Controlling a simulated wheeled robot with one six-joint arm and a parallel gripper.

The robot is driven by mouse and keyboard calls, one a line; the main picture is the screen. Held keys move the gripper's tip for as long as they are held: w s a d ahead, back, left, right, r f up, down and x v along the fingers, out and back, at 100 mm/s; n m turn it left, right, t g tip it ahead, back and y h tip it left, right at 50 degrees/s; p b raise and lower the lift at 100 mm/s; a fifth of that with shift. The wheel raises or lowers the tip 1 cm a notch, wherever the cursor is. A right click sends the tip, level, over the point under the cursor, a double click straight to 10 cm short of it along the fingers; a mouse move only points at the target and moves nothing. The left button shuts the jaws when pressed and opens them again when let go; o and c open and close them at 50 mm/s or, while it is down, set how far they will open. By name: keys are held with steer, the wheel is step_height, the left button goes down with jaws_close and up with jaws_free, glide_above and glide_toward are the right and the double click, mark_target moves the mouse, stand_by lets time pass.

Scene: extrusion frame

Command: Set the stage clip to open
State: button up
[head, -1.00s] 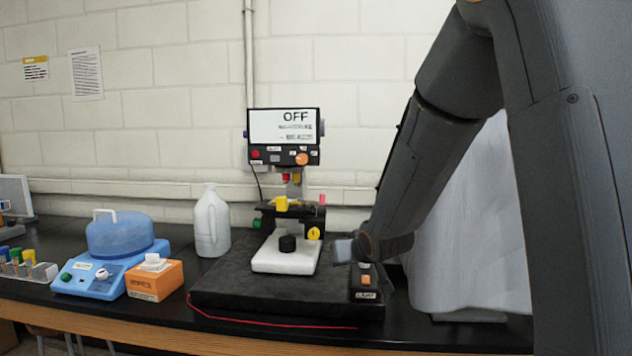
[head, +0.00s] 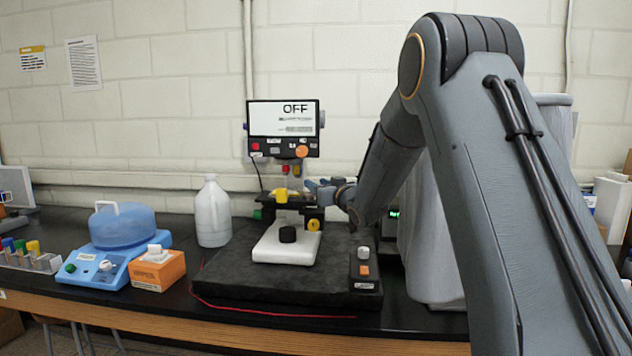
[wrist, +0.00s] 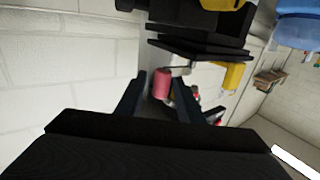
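The microscope-like device has a black stage (head: 290,202) above a white base. A pink cylindrical knob (wrist: 162,84), which may be the stage clip's handle, shows in the wrist view beside the dark stage plates (wrist: 200,48). My gripper (wrist: 156,92) is open, with its two dark fingers on either side of the pink knob. I cannot tell whether they touch it. In the head view my gripper (head: 318,188) is at the stage's right side and hides the knob. A yellow part (head: 281,195) sits at the stage's top; it also shows in the wrist view (wrist: 232,75).
The screen (head: 283,120) above the stage reads OFF. A yellow knob (head: 314,225) is below my gripper. A control box (head: 364,268) stands at the mat's right. A white jug (head: 212,212), an orange box (head: 158,270) and a blue device (head: 125,235) are left.

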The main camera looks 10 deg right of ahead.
steer(key=shift+x, duration=0.8)
jaws_close()
